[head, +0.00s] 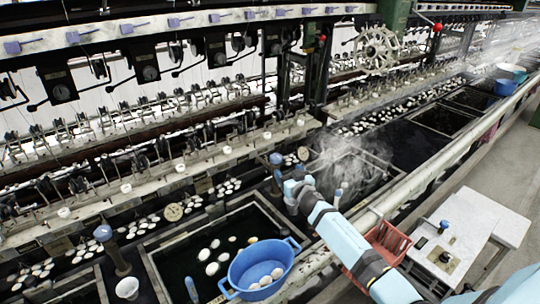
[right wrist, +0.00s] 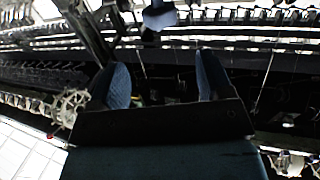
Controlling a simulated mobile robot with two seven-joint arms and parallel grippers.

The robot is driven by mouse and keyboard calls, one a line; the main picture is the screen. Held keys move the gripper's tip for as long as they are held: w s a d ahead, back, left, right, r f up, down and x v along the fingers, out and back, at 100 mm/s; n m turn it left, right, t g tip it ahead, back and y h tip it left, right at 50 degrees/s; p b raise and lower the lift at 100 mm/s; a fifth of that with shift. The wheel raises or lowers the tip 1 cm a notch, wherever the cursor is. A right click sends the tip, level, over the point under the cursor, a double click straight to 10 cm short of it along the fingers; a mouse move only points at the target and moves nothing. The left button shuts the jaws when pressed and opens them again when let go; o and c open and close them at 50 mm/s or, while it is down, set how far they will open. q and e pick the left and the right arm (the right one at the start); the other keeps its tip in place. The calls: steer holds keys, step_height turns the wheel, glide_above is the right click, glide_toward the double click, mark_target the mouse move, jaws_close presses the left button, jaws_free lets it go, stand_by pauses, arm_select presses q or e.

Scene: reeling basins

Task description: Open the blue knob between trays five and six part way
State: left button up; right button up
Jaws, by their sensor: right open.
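A blue knob (head: 276,160) tops a short post between two dark water basins, just left of my right gripper (head: 296,185). Tray numbers cannot be read, so I cannot tell for sure which trays it lies between. The right gripper is open, with a small gap to the knob. In the right wrist view my two fingers (right wrist: 162,70) stand apart with nothing held between them. A pale blue-white piece (right wrist: 160,16) shows beyond the fingertips; I cannot tell if it is the knob. My left gripper is out of view.
Another blue knob (head: 104,233) stands on a post at the left. A blue tub (head: 262,268) with white cocoons sits at the near basin. A red basket (head: 385,245) and a white table (head: 455,240) are at the right. Steam rises beyond the gripper.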

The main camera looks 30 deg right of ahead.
mark_target(278, 159)
steer(key=w, duration=0.3)
steer(key=w+d+b, duration=0.1)
steer(key=w, duration=0.5)
steer(key=shift+w+d+f, duration=0.1)
steer(key=shift+w+d, duration=0.2)
steer(key=shift+d, duration=0.05)
steer(key=shift+w+d+b, duration=0.1)
steer(key=shift+w+b, duration=0.25)
steer(key=shift+w, duration=0.25)
steer(key=shift+c, duration=0.5)
